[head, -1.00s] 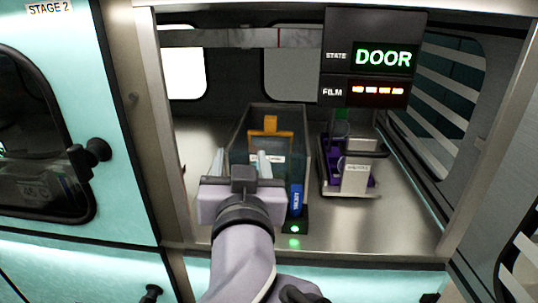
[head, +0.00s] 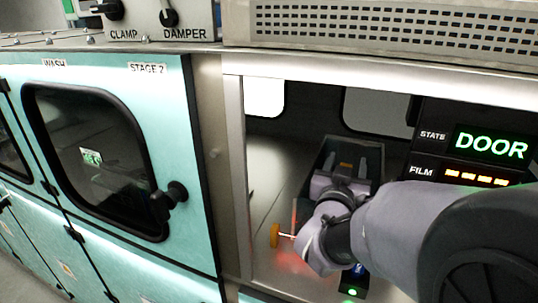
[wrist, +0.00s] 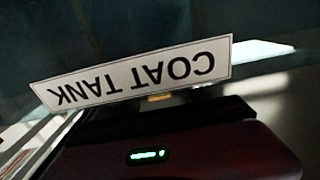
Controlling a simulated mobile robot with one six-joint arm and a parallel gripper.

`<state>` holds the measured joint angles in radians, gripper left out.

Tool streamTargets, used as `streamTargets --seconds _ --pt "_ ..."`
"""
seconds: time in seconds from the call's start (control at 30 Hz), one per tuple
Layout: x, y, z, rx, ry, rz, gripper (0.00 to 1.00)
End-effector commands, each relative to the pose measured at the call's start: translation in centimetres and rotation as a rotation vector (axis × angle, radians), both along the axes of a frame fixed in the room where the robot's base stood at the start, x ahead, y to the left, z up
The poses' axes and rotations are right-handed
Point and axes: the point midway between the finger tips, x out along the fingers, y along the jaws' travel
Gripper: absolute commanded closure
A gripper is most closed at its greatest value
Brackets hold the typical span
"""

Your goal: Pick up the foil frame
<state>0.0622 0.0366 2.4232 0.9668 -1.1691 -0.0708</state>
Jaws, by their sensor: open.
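My gripper (head: 353,162) is over the dark open tank (head: 374,152) in the head view, its two pale fingers apart and pointing away into the tank. I see nothing between them. I cannot make out the foil frame for certain. An orange piece (head: 274,235) with a pale stem shows left of my wrist, low in the bay; I cannot tell whether it is part of the frame or what it joins. In the wrist view an upside-down COAT TANK label (wrist: 135,75) is close, with a small orange patch (wrist: 160,98) at its lower edge. The fingers do not show there.
A STATE and FILM display panel (head: 480,155) reading DOOR hangs at the right. A steel post (head: 232,180) and a turquoise cabinet door (head: 100,150) with a black knob bound the left. My arm hides the bay's right part. A green light (head: 352,292) glows below the tank.

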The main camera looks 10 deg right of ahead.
Motion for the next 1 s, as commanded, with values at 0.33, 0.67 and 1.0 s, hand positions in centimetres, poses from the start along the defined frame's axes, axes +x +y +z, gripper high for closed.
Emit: streamTargets --seconds 0.33,0.67,1.0 --pt "1.5 -1.06 -0.01 0.001 -0.001 0.0 0.47" --pt "1.48 -1.03 0.0 0.001 -0.001 0.001 1.0" --pt "1.48 -1.02 0.02 0.001 -0.001 0.001 1.0"
